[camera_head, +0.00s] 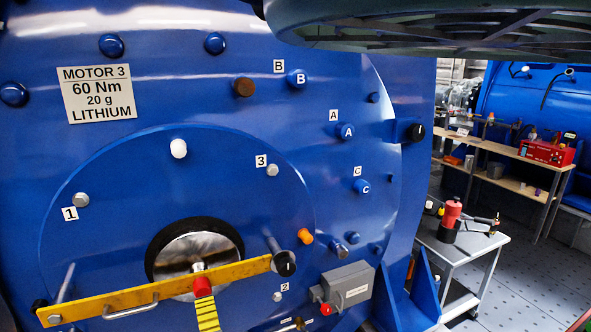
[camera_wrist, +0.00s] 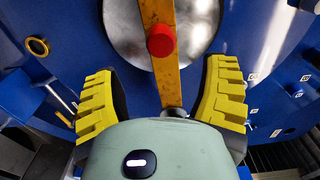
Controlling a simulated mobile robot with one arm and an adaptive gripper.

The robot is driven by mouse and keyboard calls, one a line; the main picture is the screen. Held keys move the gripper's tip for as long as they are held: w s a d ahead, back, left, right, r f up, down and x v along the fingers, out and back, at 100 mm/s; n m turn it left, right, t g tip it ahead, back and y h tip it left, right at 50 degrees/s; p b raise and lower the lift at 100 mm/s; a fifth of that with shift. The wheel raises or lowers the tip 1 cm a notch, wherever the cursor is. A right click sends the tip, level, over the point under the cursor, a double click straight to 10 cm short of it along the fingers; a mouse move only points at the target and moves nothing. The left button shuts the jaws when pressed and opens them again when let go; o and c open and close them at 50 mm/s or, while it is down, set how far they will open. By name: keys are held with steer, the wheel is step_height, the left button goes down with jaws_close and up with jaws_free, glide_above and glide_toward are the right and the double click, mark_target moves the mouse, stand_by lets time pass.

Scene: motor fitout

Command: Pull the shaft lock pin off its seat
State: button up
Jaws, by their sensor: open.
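The shaft lock pin, seen as a red round head (camera_head: 200,284), sits at the middle of a yellow bar (camera_head: 120,298) that crosses the shiny shaft disc on the blue motor. In the wrist view the red head (camera_wrist: 161,41) lies between and beyond my fingertips. My gripper (camera_wrist: 163,70) is open, with yellow ridged fingers spread on either side of the bar. It holds nothing. In the head view only a yellow-and-black striped piece, which looks like one of my fingers (camera_head: 207,314), shows just below the red head; the rest is out of frame.
A black-knobbed rod (camera_head: 285,263) stands out at the bar's right end. A handle (camera_head: 131,308) is on the bar's left part. A grey box (camera_head: 348,288) and several bolts surround the disc. A cart (camera_head: 455,247) stands at right, with clear floor beyond.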

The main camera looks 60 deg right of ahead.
mark_target(204, 294)
steer(key=shift+d, duration=0.15)
steer(key=shift+b+x, duration=2.05)
steer(key=shift+x, duration=2.45)
steer(key=shift+w+p, duration=0.1)
steer(key=shift+p, duration=0.25)
jaws_close()
steer(key=shift+r, duration=0.1)
